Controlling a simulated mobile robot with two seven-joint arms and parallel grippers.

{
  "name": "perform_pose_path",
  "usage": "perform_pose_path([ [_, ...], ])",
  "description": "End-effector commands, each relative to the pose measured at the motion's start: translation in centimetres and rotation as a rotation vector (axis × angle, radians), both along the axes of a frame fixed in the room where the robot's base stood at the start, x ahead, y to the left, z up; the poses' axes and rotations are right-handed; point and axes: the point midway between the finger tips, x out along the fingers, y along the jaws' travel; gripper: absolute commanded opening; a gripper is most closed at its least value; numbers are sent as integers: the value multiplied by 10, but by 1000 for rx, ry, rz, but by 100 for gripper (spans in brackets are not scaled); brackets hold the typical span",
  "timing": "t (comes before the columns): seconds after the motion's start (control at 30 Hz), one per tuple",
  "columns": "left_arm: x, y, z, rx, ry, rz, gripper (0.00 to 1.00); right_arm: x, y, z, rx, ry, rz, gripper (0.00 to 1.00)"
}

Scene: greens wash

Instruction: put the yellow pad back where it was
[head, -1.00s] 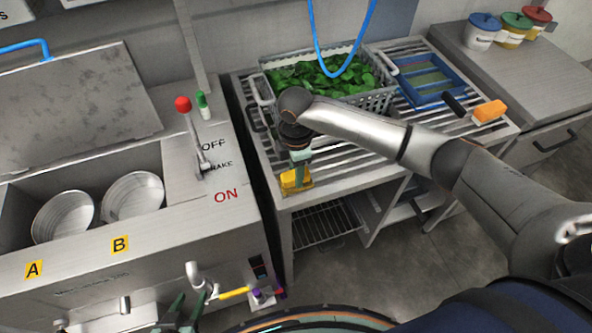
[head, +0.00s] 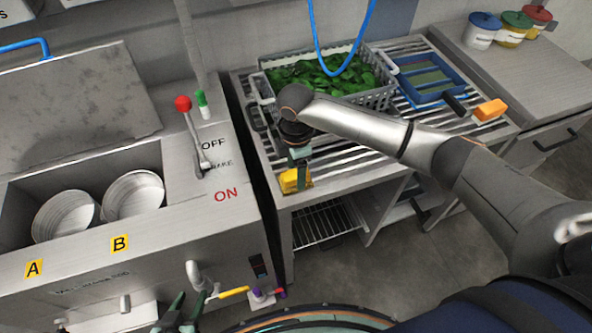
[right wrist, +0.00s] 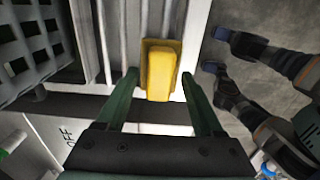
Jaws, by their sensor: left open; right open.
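The yellow pad (head: 289,183) is at the front left corner of the slatted steel table (head: 350,174). In the right wrist view the pad (right wrist: 161,73) lies in a shallow, darker yellow holder (right wrist: 147,45). My right gripper (head: 301,172) is above the pad, pointing down. My left gripper (head: 180,312) is open and empty at the bottom of the head view, in front of the washer.
A grey crate of greens (head: 375,98) stands behind my right arm. A blue-framed tray (head: 432,82) and an orange block (head: 490,110) are to its right. The washer's red-knobbed lever (head: 190,130) rises left of the table. Several lidded pots (head: 482,32) stand at the back right.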

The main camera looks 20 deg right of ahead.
Motion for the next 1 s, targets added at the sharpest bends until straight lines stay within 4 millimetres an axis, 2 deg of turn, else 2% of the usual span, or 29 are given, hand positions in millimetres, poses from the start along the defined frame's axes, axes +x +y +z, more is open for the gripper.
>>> perform_pose_path([
  [0.3,0,0,1,0,0,0,50,1,0,66,2,-5,0,69],
  [0.5,0,0,1,0,0,0,50,1,0,100,1,-3,-1,69],
  [0.7,0,0,1,0,0,0,50,0,0,114,1,0,-1,69],
  [1.0,0,0,1,0,0,0,50,0,0,115,1,0,-1,69],
])
